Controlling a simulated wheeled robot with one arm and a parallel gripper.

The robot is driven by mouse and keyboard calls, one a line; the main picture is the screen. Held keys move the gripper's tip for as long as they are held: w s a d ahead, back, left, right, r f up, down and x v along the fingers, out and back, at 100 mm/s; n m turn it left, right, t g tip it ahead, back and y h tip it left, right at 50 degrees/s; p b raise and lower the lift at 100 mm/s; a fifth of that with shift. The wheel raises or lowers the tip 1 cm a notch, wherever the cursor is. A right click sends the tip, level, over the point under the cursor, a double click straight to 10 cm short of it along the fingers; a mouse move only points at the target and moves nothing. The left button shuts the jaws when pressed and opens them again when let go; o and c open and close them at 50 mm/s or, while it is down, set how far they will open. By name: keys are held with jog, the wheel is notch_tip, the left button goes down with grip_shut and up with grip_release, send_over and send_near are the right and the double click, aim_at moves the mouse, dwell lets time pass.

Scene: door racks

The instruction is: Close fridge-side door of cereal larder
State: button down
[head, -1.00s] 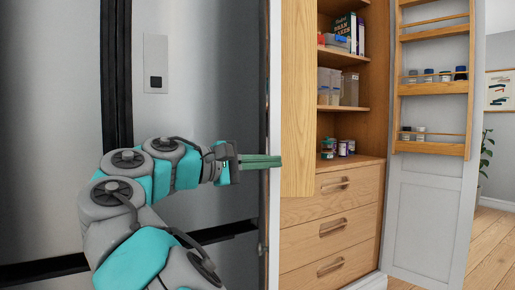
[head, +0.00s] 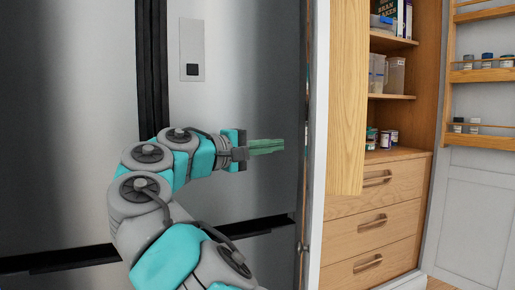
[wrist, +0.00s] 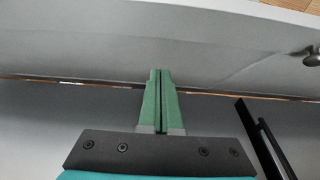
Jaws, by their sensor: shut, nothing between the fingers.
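The fridge-side larder door (head: 318,150) stands open beside the fridge, seen nearly edge-on in the head view, with an oak rack side (head: 347,100) on its inner face. In the wrist view its pale outer face (wrist: 150,45) spans the top, with a round metal knob (wrist: 312,58) at the right. My gripper (head: 282,146) is shut and empty, in front of the fridge and left of the door's edge. Its green fingertips (wrist: 160,72) point toward the door's outer face. Whether they touch it I cannot tell. The cereal larder (head: 395,155) is open, with oak shelves and drawers.
The steel fridge (head: 230,60) fills the left, with a dark vertical gap and a small panel (head: 192,50). The larder's other door (head: 478,200) stands open at the right, with spice racks holding jars. Wooden floor shows at the lower right.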

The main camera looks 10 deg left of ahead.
jog(key=w+d, duration=0.2)
jog(key=d, duration=0.4)
jog(key=shift+b, duration=0.4)
jog(key=shift+w+d, duration=0.1)
jog(key=shift+d, duration=0.15)
